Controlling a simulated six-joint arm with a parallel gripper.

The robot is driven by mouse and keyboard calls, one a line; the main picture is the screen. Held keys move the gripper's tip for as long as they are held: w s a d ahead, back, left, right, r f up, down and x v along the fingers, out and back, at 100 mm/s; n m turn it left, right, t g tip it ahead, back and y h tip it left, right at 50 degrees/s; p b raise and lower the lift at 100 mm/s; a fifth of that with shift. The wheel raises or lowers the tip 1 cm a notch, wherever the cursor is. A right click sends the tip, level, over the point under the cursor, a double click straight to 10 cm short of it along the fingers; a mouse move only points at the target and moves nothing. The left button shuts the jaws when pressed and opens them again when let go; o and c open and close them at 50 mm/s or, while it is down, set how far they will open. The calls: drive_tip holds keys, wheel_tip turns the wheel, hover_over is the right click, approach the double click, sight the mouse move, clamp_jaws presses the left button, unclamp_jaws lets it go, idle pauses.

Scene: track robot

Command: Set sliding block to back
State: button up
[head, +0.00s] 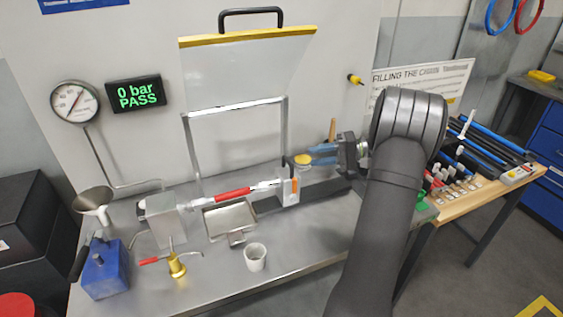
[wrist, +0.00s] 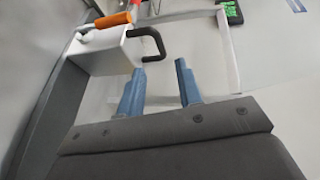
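The sliding block is a white block (head: 290,191) with an orange lever on it, standing on a dark rail (head: 325,188) at the back of the bench. In the wrist view the block (wrist: 103,56) is at upper left, with a black loop handle (wrist: 150,38) on its near side. My gripper (head: 311,155) is above and to the right of the block in the head view, with its blue fingers pointing left. In the wrist view the fingers (wrist: 160,66) are apart with nothing between them. The handle is close to the left fingertip; I cannot tell whether they touch.
A cylinder with a red middle (head: 233,195) lies between the block and a grey block (head: 163,219) at left. A metal tray (head: 231,219) and a white cup (head: 255,257) stand in front. A raised clear guard (head: 250,75) with a yellow edge is behind. A gauge (head: 75,102) hangs at left.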

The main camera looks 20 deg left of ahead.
sight(281, 171)
drive_tip(key=x, duration=1.1)
drive_tip(key=shift+a, duration=0.15)
clamp_jaws()
